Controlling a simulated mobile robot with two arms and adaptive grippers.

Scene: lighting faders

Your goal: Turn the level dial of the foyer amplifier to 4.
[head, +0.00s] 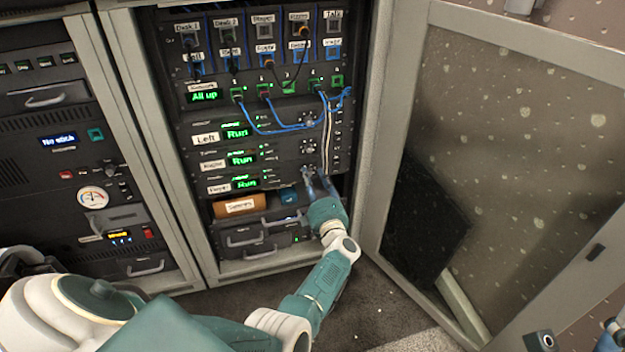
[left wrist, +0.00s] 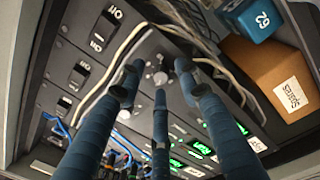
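The foyer amplifier (head: 219,188) is the lowest of three similar units in the middle rack, with a green "Run" display. My left gripper (head: 318,186) reaches its right end, at the dial there. In the left wrist view its three blue fingers (left wrist: 155,88) are spread around a small silver round knob (left wrist: 160,78), with gaps visible between the knob and the tips. The fingers hide most of this dial in the head view, and I cannot read its setting. My right gripper does not show clearly.
The Left (head: 206,139) and Right (head: 212,165) amplifiers sit above. Pale cables (head: 326,135) hang close to my fingers. A brown Spares box (head: 240,206) and a blue block (head: 289,196) lie on the shelf below. An open cabinet door (head: 392,150) stands to the right.

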